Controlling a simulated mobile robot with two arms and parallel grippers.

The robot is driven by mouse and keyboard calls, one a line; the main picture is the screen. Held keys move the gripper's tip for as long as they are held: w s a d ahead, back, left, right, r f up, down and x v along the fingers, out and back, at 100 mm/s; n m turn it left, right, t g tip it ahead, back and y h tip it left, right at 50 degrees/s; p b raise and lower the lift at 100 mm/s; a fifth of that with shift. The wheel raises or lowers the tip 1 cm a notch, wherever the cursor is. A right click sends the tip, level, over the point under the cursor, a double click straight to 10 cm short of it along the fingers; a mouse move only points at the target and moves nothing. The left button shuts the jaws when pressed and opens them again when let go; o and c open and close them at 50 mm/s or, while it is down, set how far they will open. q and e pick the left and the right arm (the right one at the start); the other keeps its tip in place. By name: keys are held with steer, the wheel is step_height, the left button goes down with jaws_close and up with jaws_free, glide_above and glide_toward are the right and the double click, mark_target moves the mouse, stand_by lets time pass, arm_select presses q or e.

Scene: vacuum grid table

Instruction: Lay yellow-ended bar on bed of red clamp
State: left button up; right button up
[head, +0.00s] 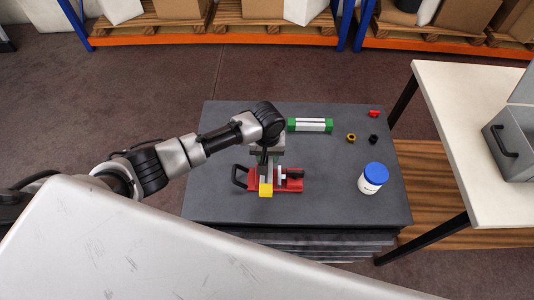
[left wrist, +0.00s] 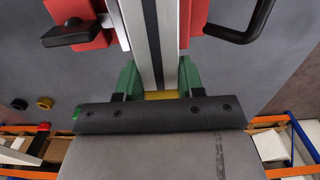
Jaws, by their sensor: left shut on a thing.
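The yellow-ended bar is silver with a dark slot, and one yellow end (head: 265,190) shows in the head view. In the left wrist view the bar (left wrist: 151,40) runs up the middle. The red clamp (head: 292,185) lies on the grey table, with a black handle at its left. In the left wrist view its red parts (left wrist: 92,12) show on both sides of the bar. My left gripper (head: 265,160) is shut on the bar, with green finger pads (left wrist: 158,80) either side, over the clamp. Whether the bar touches the bed cannot be told. My right gripper is not in view.
A green-ended bar (head: 310,125) lies behind the clamp. A blue-lidded white jar (head: 372,178) stands at the right. Small red (head: 374,114), orange (head: 351,138) and black (head: 374,139) parts lie at the back right. The grey table (head: 220,205) is bare at front left.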

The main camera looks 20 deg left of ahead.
arm_select(q)
steer(key=shift+f+p, duration=0.15)
steer(key=shift+p, duration=0.5)
stand_by(0.8)
steer(key=shift+f+b, duration=0.45)
steer(key=shift+f, duration=0.5)
steer(key=o, duration=1.1)
step_height(320, 180, up, 11)
steer(key=shift+f, duration=0.1)
stand_by(0.3)
